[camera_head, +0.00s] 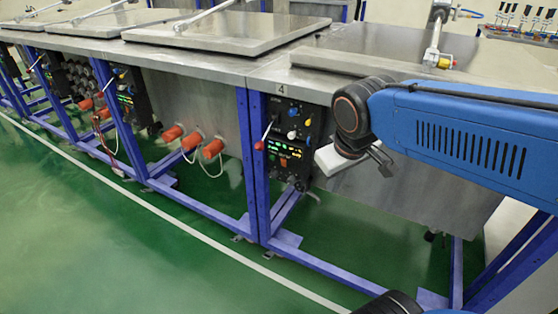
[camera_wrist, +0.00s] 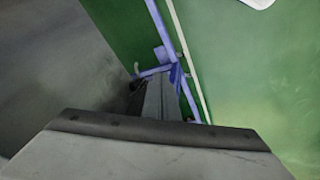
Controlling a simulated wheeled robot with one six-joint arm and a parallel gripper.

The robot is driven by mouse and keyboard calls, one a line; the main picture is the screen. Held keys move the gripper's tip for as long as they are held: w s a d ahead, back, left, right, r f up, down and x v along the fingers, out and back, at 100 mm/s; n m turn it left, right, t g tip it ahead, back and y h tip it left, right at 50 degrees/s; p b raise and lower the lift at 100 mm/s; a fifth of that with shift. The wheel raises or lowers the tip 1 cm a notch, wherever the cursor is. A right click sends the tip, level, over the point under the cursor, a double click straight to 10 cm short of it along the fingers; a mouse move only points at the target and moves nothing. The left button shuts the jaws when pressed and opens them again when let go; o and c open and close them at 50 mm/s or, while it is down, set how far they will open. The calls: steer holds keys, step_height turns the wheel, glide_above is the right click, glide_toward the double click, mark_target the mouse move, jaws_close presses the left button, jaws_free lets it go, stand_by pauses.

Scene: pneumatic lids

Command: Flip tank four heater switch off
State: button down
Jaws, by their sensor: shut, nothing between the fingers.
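Tank four's black control panel (camera_head: 291,135) is on the front of the tank marked 4, beside a blue post. It carries a red-tipped lever (camera_head: 264,136), blue, white and yellow knobs, and lit green and yellow displays. A small orange-red switch (camera_head: 284,161) sits below the displays; I cannot read its label or tell its position. My gripper (camera_head: 385,166) is to the right of the panel, apart from it, in front of the tank's bare metal side. Its fingers also show in the wrist view (camera_wrist: 161,98), pointing away, closed and empty. The panel is not recognizable in the wrist view.
The tank's closed metal lid (camera_head: 385,62) is above, with a pneumatic cylinder (camera_head: 435,38) on it. Blue frame legs (camera_head: 250,165) stand around the panel. Orange-capped fittings (camera_head: 212,149) protrude from the neighbouring tank at left. The green floor (camera_head: 130,230) in front is clear.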

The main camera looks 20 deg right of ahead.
mark_target(283, 163)
steer(key=w+a+n+h, duration=0.2)
steer(key=w+a+n, duration=0.4)
steer(key=w+a, duration=0.7)
steer(key=w, duration=0.4)
steer(key=shift+h, duration=0.4)
steer(key=shift+w+d+f, duration=0.95)
steer(key=shift+f, duration=0.45)
steer(key=shift+w+d+f, duration=0.95)
steer(key=shift+f, duration=0.5)
steer(key=shift+w+d+f, duration=0.95)
steer(key=shift+f, duration=0.45)
